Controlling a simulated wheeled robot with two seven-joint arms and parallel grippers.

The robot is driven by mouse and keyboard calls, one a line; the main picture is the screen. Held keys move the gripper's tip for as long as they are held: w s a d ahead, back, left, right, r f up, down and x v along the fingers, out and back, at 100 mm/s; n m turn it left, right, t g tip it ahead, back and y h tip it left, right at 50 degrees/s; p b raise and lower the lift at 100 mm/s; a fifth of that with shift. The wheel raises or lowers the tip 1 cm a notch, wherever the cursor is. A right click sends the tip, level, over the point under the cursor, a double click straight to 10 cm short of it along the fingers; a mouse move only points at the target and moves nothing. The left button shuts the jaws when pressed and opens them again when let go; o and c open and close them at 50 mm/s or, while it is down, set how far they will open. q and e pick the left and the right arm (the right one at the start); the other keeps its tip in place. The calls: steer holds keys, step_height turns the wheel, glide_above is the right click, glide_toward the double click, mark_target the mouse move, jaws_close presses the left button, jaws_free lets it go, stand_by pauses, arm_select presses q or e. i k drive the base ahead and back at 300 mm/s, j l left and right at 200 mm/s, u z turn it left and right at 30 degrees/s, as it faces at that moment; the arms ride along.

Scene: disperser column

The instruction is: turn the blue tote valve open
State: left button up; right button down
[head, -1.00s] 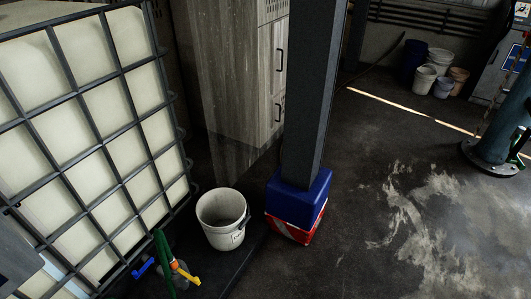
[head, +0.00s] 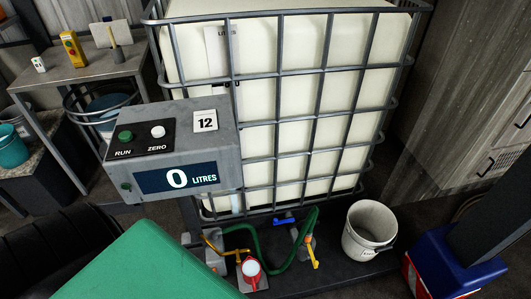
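The blue tote valve handle (head: 284,220) is small and sits at the foot of the white caged tote (head: 290,100), just below the cage's lower bars. It lies roughly level across the picture. A green hose (head: 272,262) runs close by it to a fitting with a yellow lever (head: 315,263) on the right. Neither of my grippers shows in the head view, and nothing is touching the valve. The handle is too small to tell how far the valve is turned.
A grey counter box (head: 190,150) reading 0 LITRES stands left of the valve. A white bucket (head: 368,228) stands to its right. A red-and-white item (head: 251,272) is in front. A large green surface (head: 148,268) fills the near left. A side table (head: 90,68) stands behind.

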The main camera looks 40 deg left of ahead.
mark_target(275, 221)
steer(key=u, duration=0.9)
steer(key=i+l+z, duration=0.15)
steer(key=l, duration=0.25)
steer(key=i+l+z, duration=0.1)
steer(key=l, duration=0.25)
steer(key=i+l+z, duration=0.15)
steer(key=l, duration=0.2)
steer(key=i, duration=0.05)
